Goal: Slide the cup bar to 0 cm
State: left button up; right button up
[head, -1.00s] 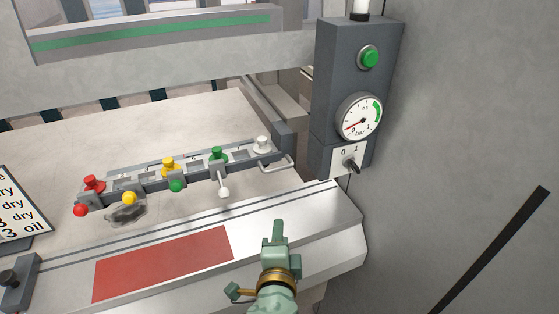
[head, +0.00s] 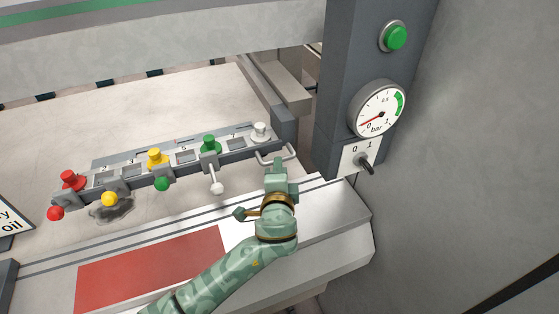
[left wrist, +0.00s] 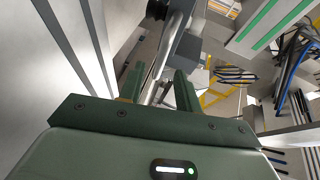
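The cup bar (head: 180,168) is a grey rail lying on the pale sheet, with red, yellow, green and white cups along it and coloured ball knobs on its front. A thin metal loop handle (head: 288,154) sits at its right end. My left gripper (head: 279,164) is at this handle, its fingertips overlapping it in the head view. In the left wrist view, the two dark green fingers (left wrist: 158,88) stand apart, with a bright metal rod showing in the gap. I cannot tell whether they touch it. My right gripper is out of view.
A dark column with a green button (head: 396,37), a pressure gauge (head: 379,110) near 0 and a 0/1 switch (head: 366,163) stands close right of my gripper. A red mat (head: 150,268) lies on the front ledge. The grey wall bounds the right.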

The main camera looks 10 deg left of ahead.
pick_arm(q)
jog(key=x, duration=0.5)
jog(key=shift+w+f+b, duration=0.1)
jog(key=shift+w+b, duration=0.2)
jog(key=shift+b, duration=0.1)
